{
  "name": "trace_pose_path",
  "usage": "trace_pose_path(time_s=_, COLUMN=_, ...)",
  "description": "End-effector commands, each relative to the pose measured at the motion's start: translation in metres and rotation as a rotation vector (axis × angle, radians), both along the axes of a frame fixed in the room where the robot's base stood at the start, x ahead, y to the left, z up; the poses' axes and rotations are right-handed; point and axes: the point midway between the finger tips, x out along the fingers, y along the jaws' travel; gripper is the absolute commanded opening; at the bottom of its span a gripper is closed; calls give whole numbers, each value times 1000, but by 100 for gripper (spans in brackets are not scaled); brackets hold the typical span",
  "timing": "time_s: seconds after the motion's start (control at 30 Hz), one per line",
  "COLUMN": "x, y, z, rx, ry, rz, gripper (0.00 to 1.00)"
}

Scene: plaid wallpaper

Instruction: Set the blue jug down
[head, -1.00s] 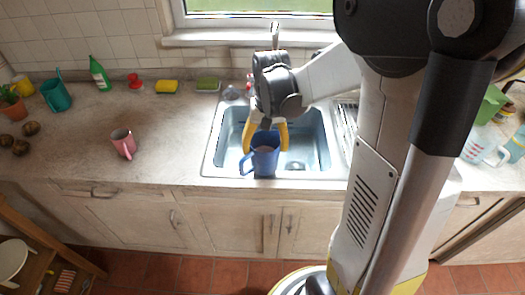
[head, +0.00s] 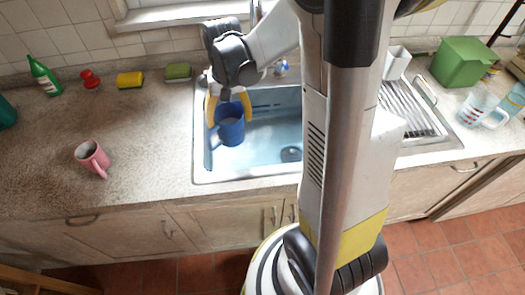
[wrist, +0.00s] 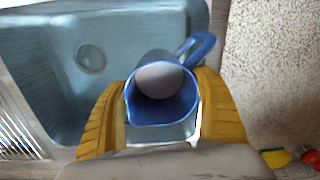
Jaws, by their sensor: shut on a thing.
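The blue jug (head: 230,130) is upright between the yellow fingers of my gripper (head: 228,106). My gripper is shut on it. In the head view the jug shows over the left part of the sink (head: 262,168). In the wrist view the jug (wrist: 163,100) is seen from above, its mouth open and its handle toward the upper right, with a yellow finger on each side of my gripper (wrist: 163,115). I cannot tell how high the jug is above the sink's bottom.
A pink mug (head: 92,157) stands on the counter left of the sink. A green bottle (head: 44,76), a red object (head: 90,79) and two sponges line the back. A drying rack (head: 408,108), green box (head: 462,63) and measuring jug (head: 478,106) are at right. Counter around the mug is clear.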

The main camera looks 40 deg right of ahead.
Motion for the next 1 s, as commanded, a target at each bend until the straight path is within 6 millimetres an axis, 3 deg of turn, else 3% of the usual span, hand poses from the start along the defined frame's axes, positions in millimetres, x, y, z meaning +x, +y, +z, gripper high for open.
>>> trace_pose_path(time_s=0.03, x=1, y=0, z=-12, rx=0, ry=0, rz=0, gripper=36)
trace_pose_path(time_s=0.37, x=1, y=0, z=-51, rx=0, ry=0, rz=0, gripper=36)
trace_pose_path(time_s=0.6, x=1, y=0, z=-96, rx=0, ry=-1, rz=0, gripper=36)
trace_pose_path(time_s=0.83, x=1, y=0, z=-114, rx=0, ry=-1, rz=0, gripper=36)
trace_pose_path(time_s=1.0, x=1, y=0, z=-139, rx=0, ry=-1, rz=0, gripper=36)
